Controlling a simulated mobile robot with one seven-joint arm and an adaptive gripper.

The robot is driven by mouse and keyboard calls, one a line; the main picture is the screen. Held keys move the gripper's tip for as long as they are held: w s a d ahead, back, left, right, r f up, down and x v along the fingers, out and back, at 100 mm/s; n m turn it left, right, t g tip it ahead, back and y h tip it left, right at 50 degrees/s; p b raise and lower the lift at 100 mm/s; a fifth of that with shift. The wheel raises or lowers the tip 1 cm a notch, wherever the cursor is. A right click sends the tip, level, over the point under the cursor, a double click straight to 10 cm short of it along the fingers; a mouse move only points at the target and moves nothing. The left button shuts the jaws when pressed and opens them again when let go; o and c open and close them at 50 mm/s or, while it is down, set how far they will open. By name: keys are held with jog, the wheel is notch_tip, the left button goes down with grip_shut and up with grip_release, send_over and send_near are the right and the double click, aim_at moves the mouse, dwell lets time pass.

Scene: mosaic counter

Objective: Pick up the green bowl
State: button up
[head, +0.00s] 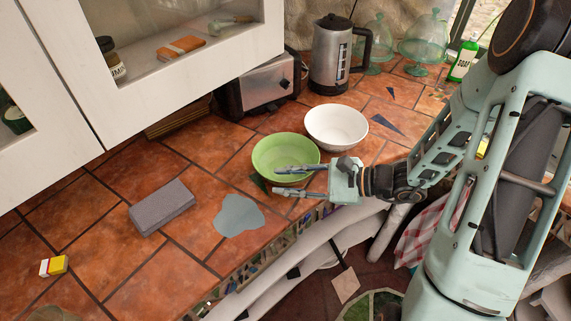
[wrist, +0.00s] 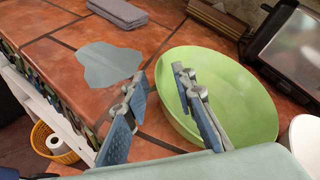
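The green bowl (head: 270,150) stands upright on the terracotta-tiled counter, near its front edge. It also shows in the wrist view (wrist: 240,85), and its inside looks empty. My gripper (head: 276,180) is at the bowl's near side with its fingers apart. In the wrist view my gripper (wrist: 160,80) has one finger over the bowl's inside and the other outside the rim, so the rim lies between them. I cannot tell whether either finger touches the bowl.
A white bowl (head: 337,127) stands close behind the green bowl to the right. A toaster (head: 262,87) and kettle (head: 331,60) are at the back. A grey block (head: 162,207) and a flat grey-blue patch (head: 239,215) lie left. A cabinet (head: 180,50) overhangs the counter.

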jog(key=shift+w+a+f, duration=0.1)
jog(key=shift+a+f, duration=0.05)
jog(key=shift+a, duration=0.25)
grip_shut()
